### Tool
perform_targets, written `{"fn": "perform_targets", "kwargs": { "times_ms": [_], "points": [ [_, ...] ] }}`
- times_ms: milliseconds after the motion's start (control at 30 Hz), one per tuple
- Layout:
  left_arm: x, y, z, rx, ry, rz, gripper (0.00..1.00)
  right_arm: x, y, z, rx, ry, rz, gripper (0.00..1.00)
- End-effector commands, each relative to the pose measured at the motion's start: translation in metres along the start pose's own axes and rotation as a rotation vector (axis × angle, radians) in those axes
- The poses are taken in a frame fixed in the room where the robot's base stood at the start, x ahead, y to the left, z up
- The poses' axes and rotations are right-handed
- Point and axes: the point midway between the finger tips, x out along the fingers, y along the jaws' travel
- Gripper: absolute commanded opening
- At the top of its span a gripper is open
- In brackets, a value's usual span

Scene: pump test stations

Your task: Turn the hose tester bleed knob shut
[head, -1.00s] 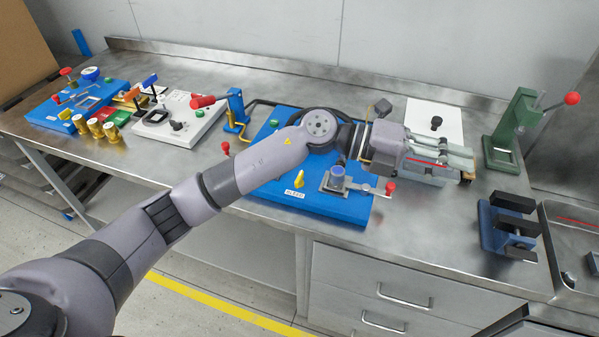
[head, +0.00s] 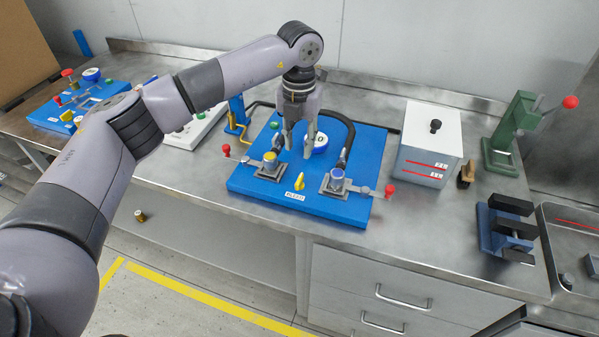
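The hose tester is a blue board (head: 245,185) on the steel bench, with a black hose looping over its back and a round gauge (head: 318,143). The bleed knob (head: 299,181) is a small yellow lever knob near the board's front edge, just above a white label reading BLEED. Red-tipped clamp handles stand to its left and right. My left gripper (head: 298,149) points down over the middle of the board. Its fingers are apart with nothing between them. It is behind the knob in the picture and apart from it. My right gripper is not in view.
A white box (head: 428,150) with red lines stands right of the board. A green press (head: 512,130) and a blue fixture (head: 502,230) are farther right. Another blue station (head: 60,112) is at the far left, partly behind my arm. A brass cylinder (head: 140,215) lies below bench level.

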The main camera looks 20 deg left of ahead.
Motion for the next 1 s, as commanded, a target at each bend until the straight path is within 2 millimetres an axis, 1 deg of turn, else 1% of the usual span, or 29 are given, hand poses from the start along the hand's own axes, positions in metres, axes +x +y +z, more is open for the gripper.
{"fn": "perform_targets", "kwargs": {
  "times_ms": [33,300,400,500,600,700,967,1000],
  "points": [
    [0.01,0.0,-0.001,0.0,0.005,-0.001,0.29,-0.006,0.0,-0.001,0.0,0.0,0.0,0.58],
    [0.069,-0.001,-0.001,0.0,0.004,-0.003,0.29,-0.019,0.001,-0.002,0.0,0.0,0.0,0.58],
    [0.086,-0.001,-0.001,0.002,0.004,-0.002,0.29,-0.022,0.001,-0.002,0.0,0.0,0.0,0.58],
    [0.1,-0.001,0.0,0.001,0.002,-0.003,0.29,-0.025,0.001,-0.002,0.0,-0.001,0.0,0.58],
    [0.109,-0.001,0.0,0.001,0.001,-0.003,0.29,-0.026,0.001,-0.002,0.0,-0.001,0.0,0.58],
    [0.114,-0.001,0.0,0.001,0.0,-0.003,0.29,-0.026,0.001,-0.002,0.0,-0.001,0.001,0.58],
    [0.115,-0.001,0.0,0.002,0.0,-0.003,0.29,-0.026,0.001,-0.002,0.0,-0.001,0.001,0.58],
    [0.115,-0.001,0.0,0.002,0.0,-0.003,0.27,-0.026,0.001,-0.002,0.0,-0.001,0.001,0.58]
  ]
}}
